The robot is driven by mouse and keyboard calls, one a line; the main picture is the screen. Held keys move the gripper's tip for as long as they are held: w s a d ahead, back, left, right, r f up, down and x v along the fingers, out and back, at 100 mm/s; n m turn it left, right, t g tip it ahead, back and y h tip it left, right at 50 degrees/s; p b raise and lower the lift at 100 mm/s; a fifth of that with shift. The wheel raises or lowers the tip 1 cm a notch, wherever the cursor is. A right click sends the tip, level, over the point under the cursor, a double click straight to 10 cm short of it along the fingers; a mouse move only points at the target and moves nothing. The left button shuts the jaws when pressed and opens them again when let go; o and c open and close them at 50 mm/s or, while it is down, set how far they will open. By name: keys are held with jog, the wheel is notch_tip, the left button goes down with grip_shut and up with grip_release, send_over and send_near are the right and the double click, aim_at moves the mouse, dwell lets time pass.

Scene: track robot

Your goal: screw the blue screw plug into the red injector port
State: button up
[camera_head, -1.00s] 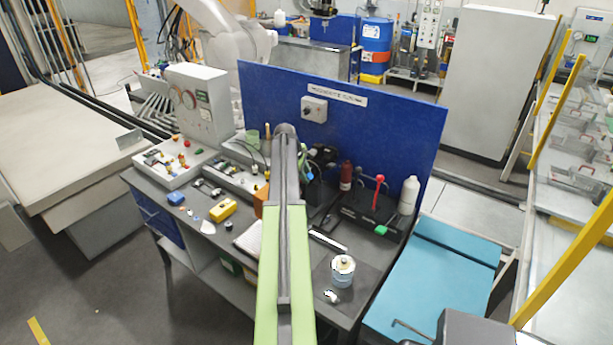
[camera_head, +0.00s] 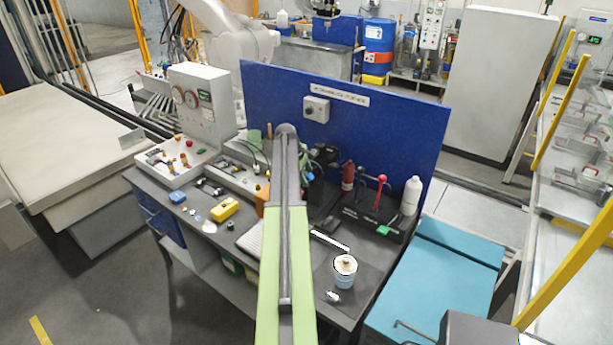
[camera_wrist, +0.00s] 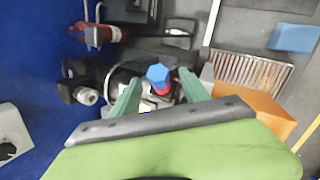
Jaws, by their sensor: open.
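The blue screw plug (camera_wrist: 157,74) shows in the wrist view as a blue hexagonal head. It sits at the red injector port (camera_wrist: 163,90), of which a red part shows just below it. I cannot tell how deep the plug sits in the port. My gripper (camera_wrist: 160,78) is open, with one green finger on each side of the plug and a gap to both. In the head view my arm hides the plug and port; only a bit of my green fingers shows beside the arm end.
Dark machine parts surround the port in the wrist view, with an orange block (camera_wrist: 258,108) to the right. In the head view a blue panel (camera_head: 375,130) stands behind the bench.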

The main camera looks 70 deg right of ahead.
jog(key=p+v, duration=1)
jog(key=v, duration=0.2)
